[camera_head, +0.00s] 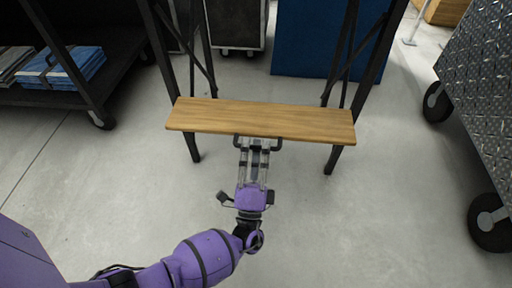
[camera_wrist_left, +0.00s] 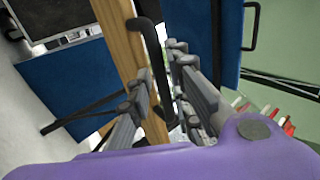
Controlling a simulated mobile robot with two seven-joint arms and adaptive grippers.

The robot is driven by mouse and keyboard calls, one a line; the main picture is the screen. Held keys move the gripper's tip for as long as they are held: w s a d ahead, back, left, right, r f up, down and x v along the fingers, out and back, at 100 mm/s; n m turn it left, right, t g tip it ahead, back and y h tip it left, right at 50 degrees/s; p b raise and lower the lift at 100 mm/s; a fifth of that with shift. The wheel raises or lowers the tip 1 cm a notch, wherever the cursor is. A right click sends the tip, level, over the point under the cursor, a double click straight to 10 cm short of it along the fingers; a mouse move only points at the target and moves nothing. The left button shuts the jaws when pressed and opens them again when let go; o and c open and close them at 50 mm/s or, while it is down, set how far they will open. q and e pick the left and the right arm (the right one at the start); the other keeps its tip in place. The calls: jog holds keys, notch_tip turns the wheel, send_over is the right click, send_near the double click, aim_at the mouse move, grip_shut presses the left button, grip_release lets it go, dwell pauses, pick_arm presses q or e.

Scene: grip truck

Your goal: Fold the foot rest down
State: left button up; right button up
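The foot rest is a long wooden board (camera_head: 260,116) held out level between black metal legs in the head view. A black handle (camera_head: 277,145) sits at the middle of its near edge. My left gripper (camera_head: 254,146) reaches this handle from the near side. In the left wrist view the board (camera_wrist_left: 122,45) runs steeply past the gripper. The handle (camera_wrist_left: 151,38) there passes between the two fingers of my left gripper (camera_wrist_left: 160,82), which stand apart with a small gap beside it. A firm grip does not show. My right gripper is not in view.
A dark cart (camera_head: 75,95) with blue packs (camera_head: 70,66) stands at the left. A diamond-plate case (camera_head: 485,85) on black wheels stands at the right. A blue panel (camera_head: 310,40) is behind the legs. The grey floor (camera_head: 330,220) in front is clear.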

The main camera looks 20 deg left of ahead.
pick_arm(q)
jog(key=v, duration=1.2)
dwell(0.3)
